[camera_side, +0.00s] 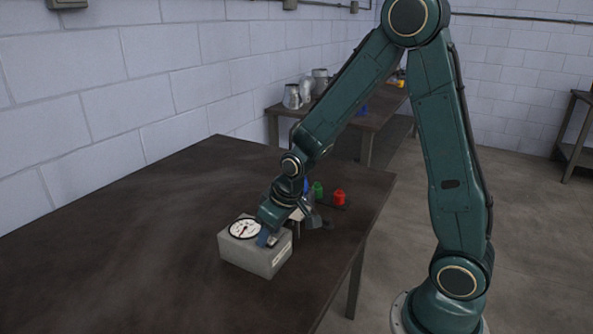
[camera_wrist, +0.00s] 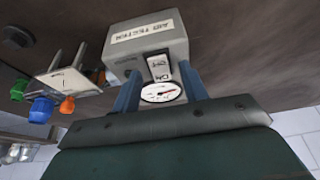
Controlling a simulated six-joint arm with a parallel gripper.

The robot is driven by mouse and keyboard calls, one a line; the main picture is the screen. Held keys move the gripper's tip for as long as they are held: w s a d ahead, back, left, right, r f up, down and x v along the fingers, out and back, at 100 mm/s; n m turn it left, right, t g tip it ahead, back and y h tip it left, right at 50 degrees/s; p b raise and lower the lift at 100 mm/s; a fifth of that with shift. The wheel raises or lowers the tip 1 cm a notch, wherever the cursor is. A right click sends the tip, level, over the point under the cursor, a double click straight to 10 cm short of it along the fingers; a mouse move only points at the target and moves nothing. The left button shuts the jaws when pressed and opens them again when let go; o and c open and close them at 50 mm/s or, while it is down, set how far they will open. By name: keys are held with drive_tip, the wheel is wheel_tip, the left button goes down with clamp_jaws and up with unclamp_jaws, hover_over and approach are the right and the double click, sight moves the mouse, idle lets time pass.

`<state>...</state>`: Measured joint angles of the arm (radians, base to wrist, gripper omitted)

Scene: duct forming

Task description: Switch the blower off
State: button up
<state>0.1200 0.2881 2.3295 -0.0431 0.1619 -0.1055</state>
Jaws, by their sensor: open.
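A grey box (camera_side: 256,258) with a round white dial (camera_side: 244,229) stands on the dark table. In the wrist view the grey box (camera_wrist: 150,45) appears upside down, with a label strip that I cannot read surely. A white ON/OFF switch plate (camera_wrist: 158,68) sits on the box beside the dial (camera_wrist: 161,93). Which side the switch is pressed to cannot be told. My gripper (camera_side: 267,239) is at the top of the box, beside the dial. Its two blue fingers are apart, either side of the switch in the wrist view (camera_wrist: 159,72), with nothing held. Contact cannot be told.
Behind the box are a red piece (camera_side: 340,198) and a green piece (camera_side: 318,189). The wrist view shows a pale plate (camera_wrist: 62,80) on posts near them. A back table (camera_side: 372,122) holds metal vessels (camera_side: 292,97). The left of the front table is clear.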

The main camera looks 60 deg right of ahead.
drive_tip(key=v, duration=1.3)
drive_tip(key=shift+s+r, duration=0.15)
drive_tip(key=shift+r, duration=0.1)
drive_tip(key=s+a+r, duration=0.1)
drive_tip(key=s+r, duration=0.2)
drive_tip(key=s, duration=0.4)
drive_tip(key=s+a+r+t, duration=0.1)
drive_tip(key=s+a+r, duration=0.1)
drive_tip(key=s, duration=0.6)
drive_tip(key=shift+s+a+r, duration=0.25)
drive_tip(key=shift+s+r, duration=0.05)
drive_tip(key=shift+r, duration=0.1)
